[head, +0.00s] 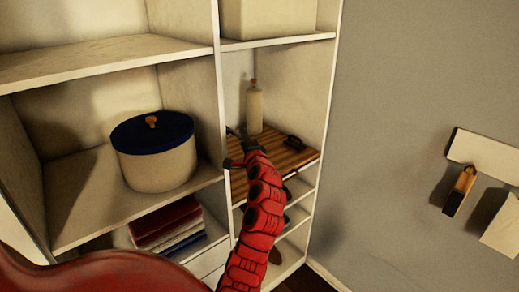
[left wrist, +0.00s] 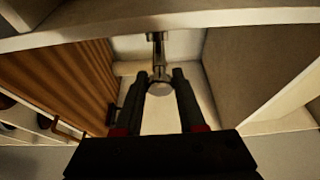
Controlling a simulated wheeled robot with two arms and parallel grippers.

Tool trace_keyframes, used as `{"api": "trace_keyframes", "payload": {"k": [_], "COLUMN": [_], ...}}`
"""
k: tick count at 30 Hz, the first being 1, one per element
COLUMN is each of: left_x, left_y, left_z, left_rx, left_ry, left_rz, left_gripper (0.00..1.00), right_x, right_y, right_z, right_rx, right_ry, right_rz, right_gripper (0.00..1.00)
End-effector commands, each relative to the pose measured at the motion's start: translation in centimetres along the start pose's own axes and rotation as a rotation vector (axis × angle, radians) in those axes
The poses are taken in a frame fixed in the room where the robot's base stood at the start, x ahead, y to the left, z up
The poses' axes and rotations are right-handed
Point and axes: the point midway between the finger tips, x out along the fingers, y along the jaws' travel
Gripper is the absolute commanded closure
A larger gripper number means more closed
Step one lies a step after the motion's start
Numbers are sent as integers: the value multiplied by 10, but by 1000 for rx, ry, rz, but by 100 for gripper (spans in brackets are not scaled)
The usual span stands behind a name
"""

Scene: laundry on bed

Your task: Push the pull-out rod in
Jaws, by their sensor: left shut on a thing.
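The pull-out rod (left wrist: 158,52) is a short metallic bar with a rounded end, seen in the left wrist view in the narrow shelf compartment. My left gripper (left wrist: 161,80) has its two dark fingers on either side of the rod's end and is shut on it. In the head view my left gripper (head: 240,137) reaches into the right-hand compartment, above the slatted wooden board. There the rod is too small and covered to make out clearly. How far the rod sticks out cannot be told. My right gripper is in neither view.
The slatted wooden board (head: 296,157) carries a pale bottle (head: 254,106) and a small dark object (head: 294,142). A white pot with a blue lid (head: 155,160) stands on the left shelf, above folded cloths (head: 167,222). A vertical divider (head: 219,90) separates the compartments.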

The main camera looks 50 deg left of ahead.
Motion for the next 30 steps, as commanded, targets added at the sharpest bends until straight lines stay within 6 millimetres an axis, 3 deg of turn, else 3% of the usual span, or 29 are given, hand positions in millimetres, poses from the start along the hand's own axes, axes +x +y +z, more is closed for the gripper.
{"api": "trace_keyframes", "payload": {"k": [3,9,21,22,26,30], "left_x": [17,31,33,33,32,32], "left_y": [0,0,-2,-2,-1,-1], "left_z": [8,12,13,13,13,13], "left_rx": [2,1,1,1,2,2], "left_ry": [-4,0,0,0,0,1], "left_rz": [1,1,-4,-4,-3,-2], "left_gripper": [100,100,100,56,32,32], "right_x": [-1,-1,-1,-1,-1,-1], "right_y": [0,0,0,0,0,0], "right_z": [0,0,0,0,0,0], "right_rx": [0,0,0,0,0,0], "right_ry": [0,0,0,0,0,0], "right_rz": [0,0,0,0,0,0], "right_gripper": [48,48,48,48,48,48]}}
